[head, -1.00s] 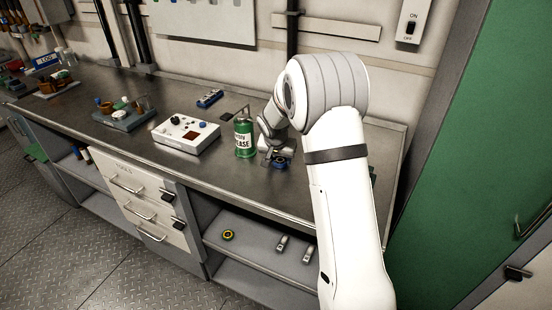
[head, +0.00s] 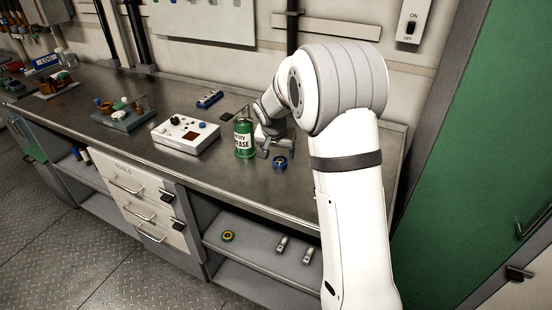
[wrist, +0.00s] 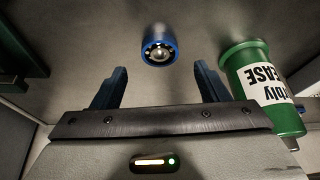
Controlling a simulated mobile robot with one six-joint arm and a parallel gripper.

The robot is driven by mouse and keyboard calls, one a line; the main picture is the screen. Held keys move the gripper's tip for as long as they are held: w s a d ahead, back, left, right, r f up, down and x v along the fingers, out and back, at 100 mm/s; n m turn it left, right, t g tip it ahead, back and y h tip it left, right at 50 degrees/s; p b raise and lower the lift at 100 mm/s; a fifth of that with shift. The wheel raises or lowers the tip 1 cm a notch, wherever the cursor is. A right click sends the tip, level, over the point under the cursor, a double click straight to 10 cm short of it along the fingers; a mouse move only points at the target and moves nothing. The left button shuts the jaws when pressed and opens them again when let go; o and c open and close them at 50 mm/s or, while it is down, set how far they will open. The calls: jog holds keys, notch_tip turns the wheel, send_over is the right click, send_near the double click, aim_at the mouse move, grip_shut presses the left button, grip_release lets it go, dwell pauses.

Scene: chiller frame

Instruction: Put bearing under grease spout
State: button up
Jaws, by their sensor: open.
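The bearing (head: 280,162), a blue ring with a shiny centre, rests on the metal bench top to the right of the green grease can (head: 244,143). In the wrist view the bearing (wrist: 158,46) lies ahead of my fingertips, clear of both. My gripper (wrist: 160,76) is open with nothing between its blue fingers. In the head view my gripper (head: 264,150) is beside the can, just left of the bearing. The can (wrist: 262,85) is close to the right finger in the wrist view. A small grey spout end (wrist: 292,145) shows at the can's top.
A white control box (head: 186,134) stands left of the can, with a blue block (head: 209,98) behind it. A yellow-black ring (head: 228,236) lies on the shelf below. The bench front right of the bearing is clear. A green cabinet door (head: 480,120) stands at the right.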

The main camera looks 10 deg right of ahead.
jog(key=v, duration=0.7)
jog(key=s+d+r+n, duration=0.1)
jog(key=s+r, duration=0.2)
jog(key=s, duration=0.4)
jog(key=s+d+r+n, duration=0.1)
jog(key=s+d+r, duration=0.1)
jog(key=s, duration=0.6)
jog(key=s+a+f+n+g+y, duration=0.1)
jog(key=s+f+n+y, duration=0.1)
jog(key=s, duration=1.6)
jog(key=shift+s+n, duration=0.25)
jog(key=shift+n, duration=0.25)
